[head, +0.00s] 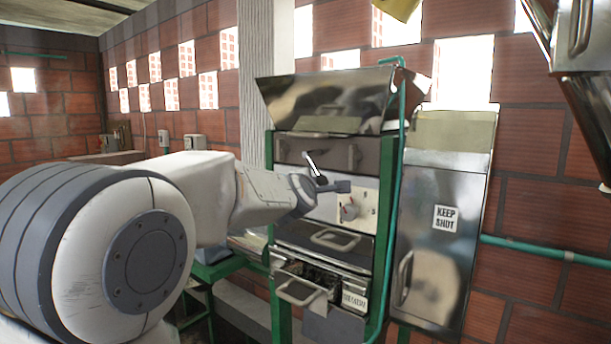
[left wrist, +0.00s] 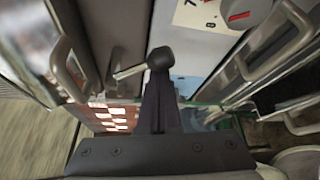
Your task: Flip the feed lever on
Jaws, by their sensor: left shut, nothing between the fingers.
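My left gripper (head: 338,186) reaches in from the left to the front of the steel machine with a green frame (head: 384,235). Its fingers are shut with nothing between them. In the left wrist view the shut fingers (left wrist: 160,62) point at the machine's front. A thin pale lever (head: 313,163) stands out just above and left of the fingertips, tilted. It also shows in the left wrist view (left wrist: 129,71), its end close beside the fingertips; I cannot tell whether they touch. A control panel (head: 369,197) with a red knob (head: 349,211) lies just beyond the gripper.
Bar handles (head: 335,240) stick out from the machine's drawers, with more close by in the left wrist view (left wrist: 290,40). A steel cabinet marked KEEP SHUT (head: 440,240) stands at the right. A green pipe (head: 397,200) runs down between them. Steel bodywork hangs at the upper right (head: 590,75).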

